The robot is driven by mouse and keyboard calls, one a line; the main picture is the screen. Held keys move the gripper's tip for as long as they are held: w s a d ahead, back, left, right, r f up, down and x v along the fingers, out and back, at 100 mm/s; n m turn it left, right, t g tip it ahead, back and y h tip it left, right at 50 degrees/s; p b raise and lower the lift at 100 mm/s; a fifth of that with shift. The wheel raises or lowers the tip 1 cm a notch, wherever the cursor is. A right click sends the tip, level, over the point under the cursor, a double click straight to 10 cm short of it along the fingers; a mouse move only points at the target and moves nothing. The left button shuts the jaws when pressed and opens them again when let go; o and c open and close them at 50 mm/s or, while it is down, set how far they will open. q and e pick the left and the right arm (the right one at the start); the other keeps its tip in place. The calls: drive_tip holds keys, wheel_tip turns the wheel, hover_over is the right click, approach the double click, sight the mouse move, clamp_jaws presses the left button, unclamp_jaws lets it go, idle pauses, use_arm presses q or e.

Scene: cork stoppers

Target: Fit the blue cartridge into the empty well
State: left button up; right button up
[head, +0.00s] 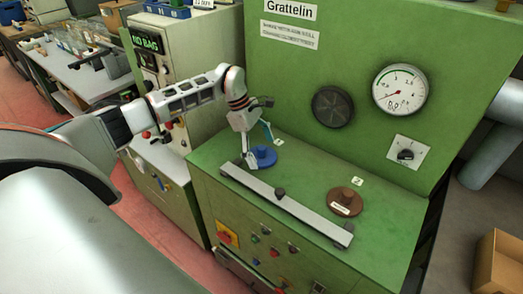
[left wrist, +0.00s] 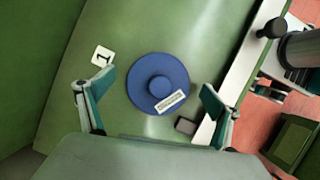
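The blue cartridge (head: 264,157) is a round disc with a raised centre and a pale label, on the green machine's top near its left end. In the left wrist view the blue cartridge (left wrist: 150,72) lies flat between and beyond my fingers. My left gripper (head: 259,146) is open and empty above it; its spread fingers also show in the left wrist view (left wrist: 158,92). A brown cartridge (head: 345,200) with a pale label sits on the right of the same top. My right gripper is not in view.
The top between both cartridges is clear.

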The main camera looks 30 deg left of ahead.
use_arm(q)
drive_tip(key=shift+f, duration=0.1)
drive_tip(key=shift+a, duration=0.1)
drive_tip(key=v, duration=1.2)
idle(0.4)
